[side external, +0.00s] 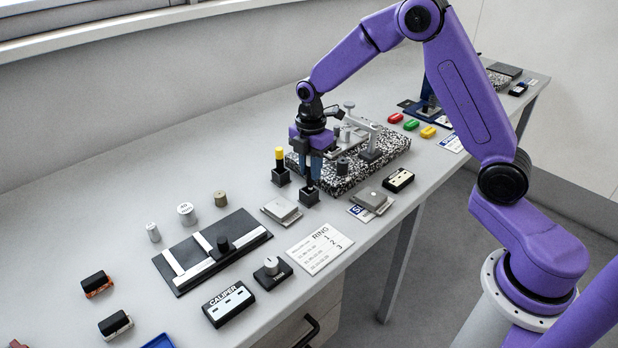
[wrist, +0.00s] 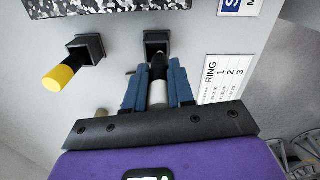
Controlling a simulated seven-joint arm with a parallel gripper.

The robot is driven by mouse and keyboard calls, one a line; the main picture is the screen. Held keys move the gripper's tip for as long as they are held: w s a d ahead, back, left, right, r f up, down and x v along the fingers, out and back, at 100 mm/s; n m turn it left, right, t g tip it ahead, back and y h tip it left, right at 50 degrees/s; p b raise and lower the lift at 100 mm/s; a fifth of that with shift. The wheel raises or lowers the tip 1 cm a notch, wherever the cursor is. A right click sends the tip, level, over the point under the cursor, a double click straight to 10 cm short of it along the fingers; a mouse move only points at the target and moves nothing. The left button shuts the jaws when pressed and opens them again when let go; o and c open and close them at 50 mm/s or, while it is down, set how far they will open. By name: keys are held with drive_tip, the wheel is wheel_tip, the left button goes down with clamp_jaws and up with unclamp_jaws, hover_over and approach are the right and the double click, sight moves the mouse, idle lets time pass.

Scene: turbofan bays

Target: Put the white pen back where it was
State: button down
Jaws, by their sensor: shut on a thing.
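My gripper (side external: 314,178) is shut on the white pen (wrist: 158,92), whose pale barrel and black end show between the blue fingers in the wrist view (wrist: 158,88). The pen points down at a square black holder (side external: 309,196), which also shows in the wrist view (wrist: 165,36). The pen's black end meets the holder's opening in the picture; how deep it sits is hidden. In the side view the fingers cover most of the pen, and it looks upright.
A yellow-capped pen (side external: 280,153) stands in a second black holder (side external: 281,178) to the left. A speckled stone plate (side external: 345,185) with a metal stand lies just behind. The RING card (side external: 320,246) and a small metal block (side external: 281,209) lie in front.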

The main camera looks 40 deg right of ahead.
sight(309, 178)
drive_tip(key=shift+w+f, duration=0.2)
drive_tip(key=shift+f, duration=1.65)
drive_tip(key=shift+f, duration=0.2)
drive_tip(key=c, duration=1)
unclamp_jaws()
drive_tip(key=shift+o, duration=0.2)
drive_tip(key=shift+r, duration=0.15)
